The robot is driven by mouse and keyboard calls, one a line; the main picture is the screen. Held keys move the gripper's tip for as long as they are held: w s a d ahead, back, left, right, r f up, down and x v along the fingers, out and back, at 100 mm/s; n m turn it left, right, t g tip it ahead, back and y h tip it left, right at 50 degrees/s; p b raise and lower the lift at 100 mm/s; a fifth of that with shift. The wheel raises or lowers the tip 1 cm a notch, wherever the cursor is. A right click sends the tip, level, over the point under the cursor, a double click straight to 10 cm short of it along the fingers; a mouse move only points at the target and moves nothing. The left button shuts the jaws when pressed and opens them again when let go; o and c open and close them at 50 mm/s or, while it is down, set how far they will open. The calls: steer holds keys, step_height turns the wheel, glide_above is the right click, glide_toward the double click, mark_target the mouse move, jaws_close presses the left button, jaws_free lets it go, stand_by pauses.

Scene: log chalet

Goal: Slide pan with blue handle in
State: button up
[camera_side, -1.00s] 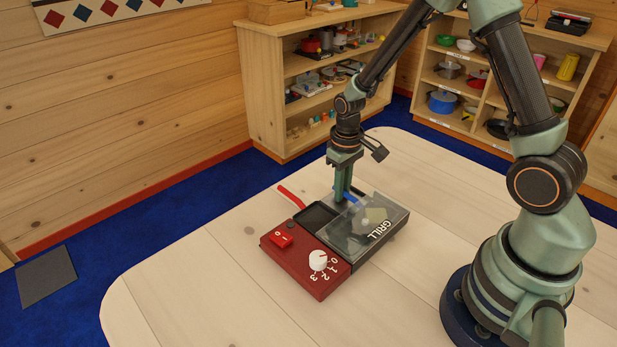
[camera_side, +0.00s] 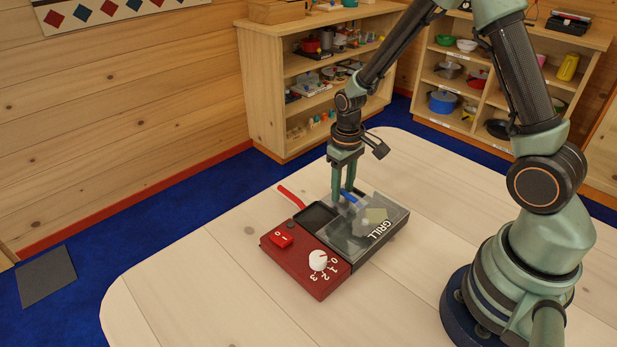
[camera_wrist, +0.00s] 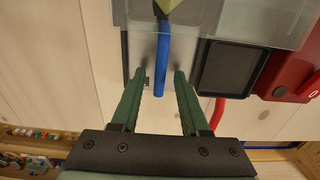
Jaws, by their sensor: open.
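The grill (camera_side: 390,238) sits on the table, with a clear cover marked GRILL over its right part. The pan with the blue handle (camera_side: 348,196) lies mostly under this cover, its handle sticking out at the back. A pale yellow-green piece (camera_side: 376,215) shows under the cover. In the wrist view the blue handle (camera_wrist: 161,68) runs between my fingertips. My gripper (camera_side: 342,195) is open, pointing down behind the grill, with a finger on each side of the handle. In the wrist view a gap shows between the handle and each finger of my gripper (camera_wrist: 163,75).
A dark pan (camera_side: 316,215) with a red handle (camera_side: 291,196) sits left of the cover. The red control panel (camera_side: 318,282) has a white knob (camera_side: 318,260) and a red switch (camera_side: 281,239). The table around the grill is clear; shelves (camera_side: 262,95) stand behind.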

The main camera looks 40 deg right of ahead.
steer(key=shift+r, duration=2.65)
steer(key=shift+r, duration=0.3)
steer(key=s+a+r+t, duration=0.2)
steer(key=s+r, duration=0.2)
steer(key=r, duration=0.4)
steer(key=s+a+r+t, duration=0.2)
steer(key=s+r, duration=0.3)
steer(key=r, duration=0.4)
steer(key=shift+s+t, duration=0.3)
steer(key=shift+t, duration=0.5)
steer(key=shift+r, duration=0.15)
